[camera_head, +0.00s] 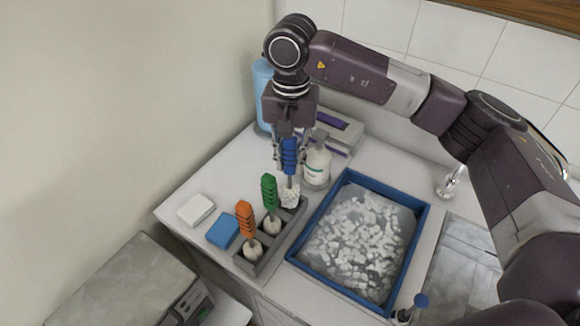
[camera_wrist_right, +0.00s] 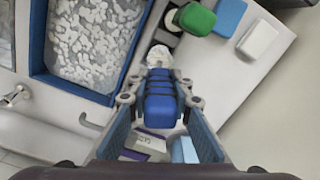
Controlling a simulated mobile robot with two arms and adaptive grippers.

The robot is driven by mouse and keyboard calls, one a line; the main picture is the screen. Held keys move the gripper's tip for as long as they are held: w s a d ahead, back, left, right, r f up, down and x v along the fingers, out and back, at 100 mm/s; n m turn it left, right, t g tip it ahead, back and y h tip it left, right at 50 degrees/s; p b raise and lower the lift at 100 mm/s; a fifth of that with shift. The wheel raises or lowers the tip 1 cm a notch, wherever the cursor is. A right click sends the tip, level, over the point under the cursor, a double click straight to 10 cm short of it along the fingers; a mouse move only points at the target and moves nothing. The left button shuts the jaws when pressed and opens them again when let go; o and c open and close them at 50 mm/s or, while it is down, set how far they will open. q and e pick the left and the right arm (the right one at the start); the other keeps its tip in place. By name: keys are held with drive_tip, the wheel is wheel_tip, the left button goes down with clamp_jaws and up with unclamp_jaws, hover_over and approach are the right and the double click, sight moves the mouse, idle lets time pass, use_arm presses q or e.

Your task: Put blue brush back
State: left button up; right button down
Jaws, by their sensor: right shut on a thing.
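The blue brush (camera_head: 289,157) is upright, its blue handle held in my right gripper (camera_head: 289,150), which is shut on it. Its white bristle head (camera_head: 289,196) is at the far end of the grey rack (camera_head: 249,268); I cannot tell whether it is seated or just above. In the right wrist view the blue handle (camera_wrist_right: 160,97) lies between the fingers, with the white head (camera_wrist_right: 159,56) beyond. The green brush (camera_head: 269,194) and the orange brush (camera_head: 245,220) stand in the rack's other places. My left gripper is not in view.
A blue-rimmed tray (camera_head: 424,232) of foamy liquid lies right of the rack. A white bottle (camera_head: 317,163) stands close behind the brush. Blue (camera_head: 223,230) and white (camera_head: 196,210) sponges lie left. A scale (camera_head: 128,287) is at lower left.

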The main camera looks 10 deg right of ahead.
sight(290, 172)
wheel_tip(290, 172, down, 4)
drive_tip(key=shift+r+p, duration=0.2)
drive_tip(key=shift+p, duration=0.45)
drive_tip(key=shift+f, duration=0.25)
drive_tip(key=c, duration=1.7)
unclamp_jaws()
drive_tip(key=shift+b, duration=0.3)
drive_tip(key=shift+c, duration=0.2)
